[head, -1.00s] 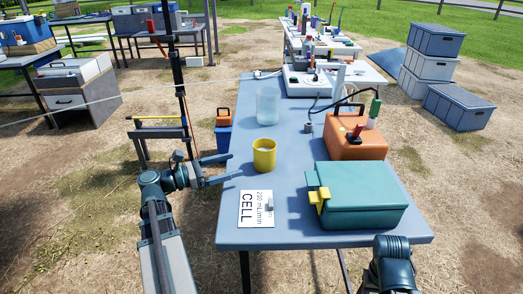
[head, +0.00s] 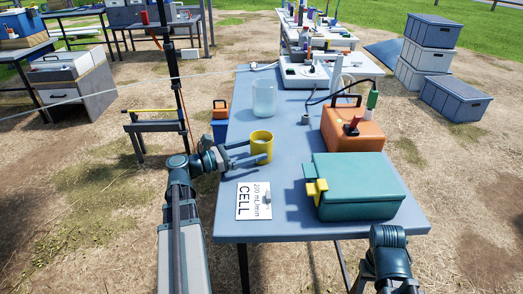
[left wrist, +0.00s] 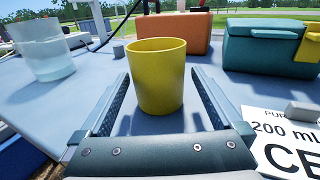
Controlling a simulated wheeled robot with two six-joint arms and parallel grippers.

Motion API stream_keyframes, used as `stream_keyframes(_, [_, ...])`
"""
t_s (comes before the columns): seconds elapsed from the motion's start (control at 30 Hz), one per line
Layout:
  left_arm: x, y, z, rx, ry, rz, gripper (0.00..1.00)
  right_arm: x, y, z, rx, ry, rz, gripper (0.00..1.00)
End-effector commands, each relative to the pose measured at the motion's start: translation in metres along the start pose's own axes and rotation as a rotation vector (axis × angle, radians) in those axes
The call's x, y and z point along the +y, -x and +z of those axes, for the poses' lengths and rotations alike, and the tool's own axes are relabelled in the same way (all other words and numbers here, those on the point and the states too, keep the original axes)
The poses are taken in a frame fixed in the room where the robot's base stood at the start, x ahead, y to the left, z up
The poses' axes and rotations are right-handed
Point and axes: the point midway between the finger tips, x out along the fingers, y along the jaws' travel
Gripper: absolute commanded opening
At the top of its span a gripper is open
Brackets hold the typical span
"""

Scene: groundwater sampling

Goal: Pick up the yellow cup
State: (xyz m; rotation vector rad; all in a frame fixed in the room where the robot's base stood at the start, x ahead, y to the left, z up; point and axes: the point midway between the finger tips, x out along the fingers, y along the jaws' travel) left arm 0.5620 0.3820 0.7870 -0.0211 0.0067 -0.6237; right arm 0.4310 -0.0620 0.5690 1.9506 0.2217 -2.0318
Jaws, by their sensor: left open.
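The yellow cup (head: 262,147) stands upright on the blue-grey table, near its left edge. My left gripper (head: 247,155) is open and reaches the cup from the left at low height. In the left wrist view the yellow cup (left wrist: 158,75) stands between the far parts of the two fingers, with a gap showing on each side. The jaws are not closed on it. Part of my right arm shows at the bottom right of the head view, but its gripper is not in view.
A clear beaker (head: 264,98) stands behind the cup. A white "CELL" card (head: 254,201) lies in front of it. A teal box (head: 358,190) with a yellow latch and an orange case (head: 352,132) stand to the right. The table's left edge (head: 222,175) is close to my gripper.

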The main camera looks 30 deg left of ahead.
Motion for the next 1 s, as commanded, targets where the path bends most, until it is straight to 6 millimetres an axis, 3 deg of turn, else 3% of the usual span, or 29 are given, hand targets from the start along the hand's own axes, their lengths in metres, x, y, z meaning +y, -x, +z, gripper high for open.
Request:
stream_keyframes(0.4, [0.003,-0.048,-0.004,0.000,0.000,-0.002,1.00,0.000,-0.004,0.000,0.000,0.000,0.001,0.50])
stream_keyframes(0.7, [0.003,-0.051,-0.004,0.000,0.000,0.000,1.00,0.000,-0.004,0.000,0.000,0.000,0.001,0.50])
stream_keyframes(1.0, [0.003,-0.051,-0.004,0.000,0.000,0.000,0.46,0.000,-0.004,0.000,0.000,0.000,0.001,0.50])
